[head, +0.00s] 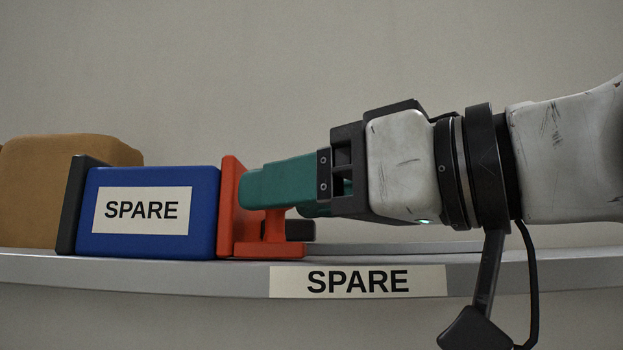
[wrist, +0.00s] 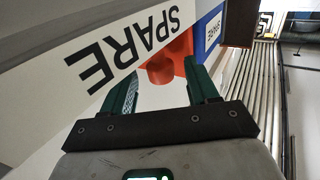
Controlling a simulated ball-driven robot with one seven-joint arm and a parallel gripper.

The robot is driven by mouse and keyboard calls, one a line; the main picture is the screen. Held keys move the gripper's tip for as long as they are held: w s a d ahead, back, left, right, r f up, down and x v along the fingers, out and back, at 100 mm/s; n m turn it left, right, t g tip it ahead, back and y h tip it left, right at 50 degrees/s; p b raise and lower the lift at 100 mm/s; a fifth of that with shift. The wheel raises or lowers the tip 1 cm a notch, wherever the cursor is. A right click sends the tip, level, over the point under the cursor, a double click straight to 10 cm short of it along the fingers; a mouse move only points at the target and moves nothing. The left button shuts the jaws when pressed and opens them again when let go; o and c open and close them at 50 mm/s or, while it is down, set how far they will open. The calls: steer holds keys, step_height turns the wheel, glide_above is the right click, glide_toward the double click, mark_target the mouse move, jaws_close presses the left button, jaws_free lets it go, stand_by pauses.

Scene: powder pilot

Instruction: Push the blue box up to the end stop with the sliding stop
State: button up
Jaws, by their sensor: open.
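The blue box (head: 150,240), labelled SPARE, stands upright on the shelf in the head view. Its left side is against or very close to the dark upright end stop (head: 72,205). The orange sliding stop (head: 228,205) stands at its right side and appears to touch it. My gripper (head: 262,196) is at the sliding stop, its green fingers coming from the right. In the wrist view the open fingers (wrist: 160,84) lie on either side of the sliding stop's orange post (wrist: 164,70). I cannot tell whether they touch it. The blue box shows partly beyond (wrist: 208,38).
A brown box (head: 30,195) stands left behind the end stop. A metal rail (head: 400,247) runs along the shelf to the right. The shelf's front edge (head: 540,275) carries a SPARE label (head: 357,282). A small dark block (head: 300,230) sits behind the sliding stop.

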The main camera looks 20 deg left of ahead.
steer(key=shift+a, duration=0.15)
jaws_close()
stand_by(0.5)
